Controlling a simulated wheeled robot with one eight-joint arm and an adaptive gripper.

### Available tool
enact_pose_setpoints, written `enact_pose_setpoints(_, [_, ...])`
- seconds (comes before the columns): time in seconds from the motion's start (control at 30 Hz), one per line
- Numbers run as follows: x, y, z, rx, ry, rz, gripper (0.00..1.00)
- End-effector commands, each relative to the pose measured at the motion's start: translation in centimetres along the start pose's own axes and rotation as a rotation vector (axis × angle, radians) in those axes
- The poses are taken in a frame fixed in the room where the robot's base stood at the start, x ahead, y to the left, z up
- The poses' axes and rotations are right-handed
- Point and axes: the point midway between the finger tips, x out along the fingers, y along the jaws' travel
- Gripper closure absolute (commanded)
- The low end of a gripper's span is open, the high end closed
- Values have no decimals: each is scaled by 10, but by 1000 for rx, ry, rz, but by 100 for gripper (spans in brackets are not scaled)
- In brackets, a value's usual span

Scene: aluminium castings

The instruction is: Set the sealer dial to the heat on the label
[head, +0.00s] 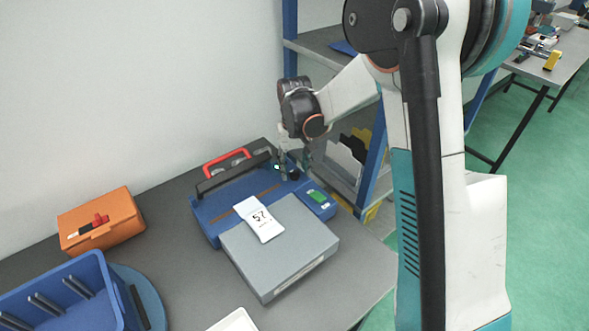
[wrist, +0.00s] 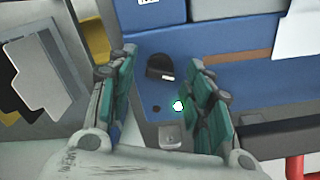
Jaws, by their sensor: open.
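The blue sealer (head: 207,205) stands on the dark table in the head view, with a grey platform (head: 280,262) in front. A white packet with a printed label (head: 259,219) lies across both; its number begins with what looks like a 5, the second digit unclear. The black sealer dial (wrist: 160,67) has a pale pointer mark, towards the lower right in the wrist view. No scale is readable there. My gripper (head: 295,168) is over the sealer's right rear end. In the wrist view my gripper (wrist: 162,62) is open, its fingers on either side of the dial, holding nothing.
A lit lamp (wrist: 178,105) is close to the dial. An orange box (head: 101,221) and blue bin (head: 75,292) stand left; a shelf rack (head: 368,160) stands right.

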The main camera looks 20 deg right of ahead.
Motion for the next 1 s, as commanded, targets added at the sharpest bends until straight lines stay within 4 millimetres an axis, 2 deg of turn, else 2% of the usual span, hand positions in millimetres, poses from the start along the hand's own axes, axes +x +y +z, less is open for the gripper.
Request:
enact_pose_setpoints(0.3, [2, 0, 0, 0, 0, 0, 53])
enact_pose_setpoints(0.5, [2, 0, 0, 0, 0, 0, 98])
enact_pose_setpoints(0.8, [2, 0, 0, 15, 0, 0, 97])
enact_pose_setpoints(1.0, [2, 0, 0, 93, 0, 0, 97])
